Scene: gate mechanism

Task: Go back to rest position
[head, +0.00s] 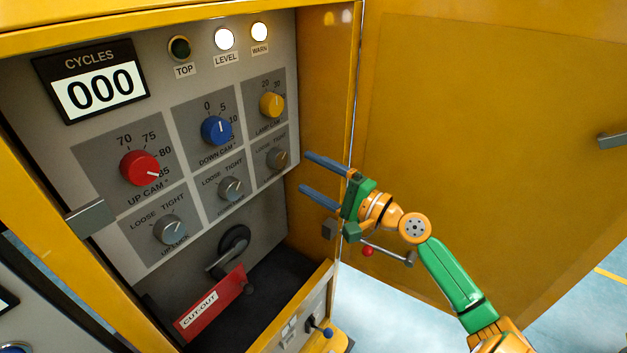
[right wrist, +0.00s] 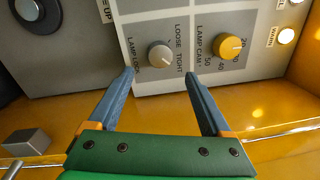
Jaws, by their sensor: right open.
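My right gripper (head: 322,178) is open and empty, with its two blue fingers pointing at the lower right of the control panel (head: 186,85). In the right wrist view, the fingers (right wrist: 160,88) stand apart on either side of the grey lamp lock knob (right wrist: 160,54), short of it. The yellow lamp cam knob (right wrist: 229,46) is beyond the right finger. In the head view, the lamp lock knob (head: 277,158) is left of the fingertips and the lamp cam knob (head: 271,104) is above it. My left gripper is not in view.
The panel has a red knob (head: 139,168), a blue knob (head: 216,130) and a "000" counter (head: 100,88). A red cut-out tag (head: 210,302) hangs below a black rotary handle (head: 234,239). Blue floor (head: 385,318) shows below.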

